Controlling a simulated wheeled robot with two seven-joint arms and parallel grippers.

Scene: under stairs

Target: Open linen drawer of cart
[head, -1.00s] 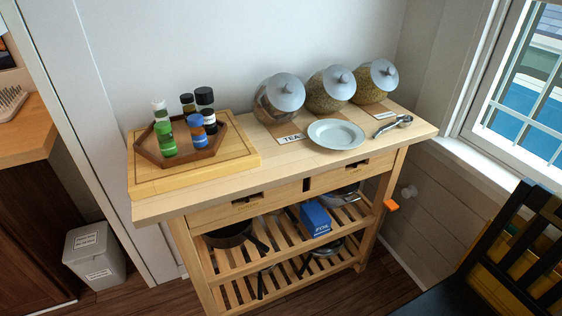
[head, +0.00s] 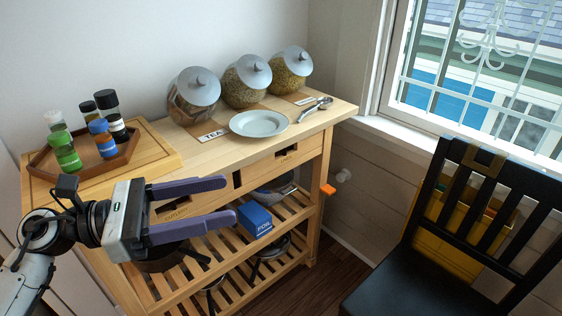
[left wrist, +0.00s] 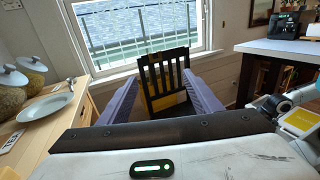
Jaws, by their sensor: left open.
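The wooden cart (head: 335,112) stands against the wall with two drawers under its top. The right-hand drawer (head: 262,170) is closed, with a dark handle slot and small lettering too small to read surely. The left-hand drawer (head: 168,210) is also closed; its label seems to read cutlery, and my gripper partly covers it. My left gripper (head: 230,200) is open and empty in front of the cart, its fingers pointing right. Its fingers also show in the left wrist view (left wrist: 160,100), with nothing between them. My right gripper is not in view.
A plate (head: 258,123), lidded jars (head: 245,82), tongs (head: 314,108) and a wooden tray with bottles (head: 68,155) are on the cart top. A blue foil box (head: 254,220) and pans are on slatted shelves below. A black chair (head: 420,270) stands at the right.

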